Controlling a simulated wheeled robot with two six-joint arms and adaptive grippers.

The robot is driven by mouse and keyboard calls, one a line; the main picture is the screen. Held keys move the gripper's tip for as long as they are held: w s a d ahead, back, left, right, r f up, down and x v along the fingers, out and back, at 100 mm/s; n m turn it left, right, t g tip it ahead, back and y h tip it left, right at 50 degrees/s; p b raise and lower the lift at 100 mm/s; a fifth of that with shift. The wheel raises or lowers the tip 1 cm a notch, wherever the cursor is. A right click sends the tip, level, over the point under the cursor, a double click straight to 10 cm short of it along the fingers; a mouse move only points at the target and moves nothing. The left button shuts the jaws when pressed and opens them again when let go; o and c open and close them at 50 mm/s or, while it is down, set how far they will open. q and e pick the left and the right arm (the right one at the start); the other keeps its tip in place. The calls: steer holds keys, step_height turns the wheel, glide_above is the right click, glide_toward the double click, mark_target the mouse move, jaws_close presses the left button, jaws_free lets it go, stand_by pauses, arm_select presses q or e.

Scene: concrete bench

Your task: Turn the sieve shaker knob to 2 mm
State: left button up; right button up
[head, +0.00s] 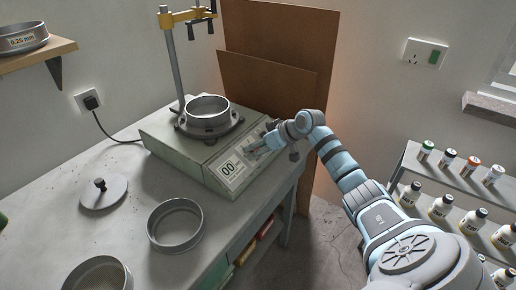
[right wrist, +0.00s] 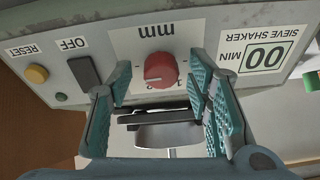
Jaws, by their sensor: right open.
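The sieve shaker (head: 175,140) is a pale green-grey box on the bench with a metal sieve clamped on top. Its front panel shows upside down in the right wrist view. The red round knob (right wrist: 160,69) sits under the "mm" label, with small scale marks around it that I cannot read clearly. Its pointer setting is too small to tell. My right gripper (head: 262,147) is at the panel, hiding the knob in the head view. In the right wrist view, its teal fingers (right wrist: 159,82) are open, one to each side of the knob's near edge. My left gripper is not in view.
The panel also has a "00" MIN display (right wrist: 265,57), a dark OFF switch (right wrist: 84,72) and a yellow RESET button (right wrist: 37,74). A lid (head: 104,194) and a loose sieve (head: 175,226) lie on the bench. A bottle rack (head: 405,165) stands right; brown boards (head: 285,45) stand behind.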

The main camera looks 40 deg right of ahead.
jaws_close()
steer(key=shift+n, duration=0.4)
steer(key=n+y+b, duration=0.1)
steer(key=n, duration=0.3)
steer(key=shift+n+g, duration=0.3)
steer(key=shift+n, duration=0.1)
steer(key=n+b, duration=0.1)
steer(key=n, duration=0.2)
steer(key=shift+w+n+g+y+b, duration=0.1)
steer(key=shift+n+g+y+b, duration=0.2)
steer(key=shift+g+y, duration=0.1)
steer(key=shift+n+b, duration=0.3)
steer(key=shift+n, duration=1)
steer(key=shift+g, duration=0.3)
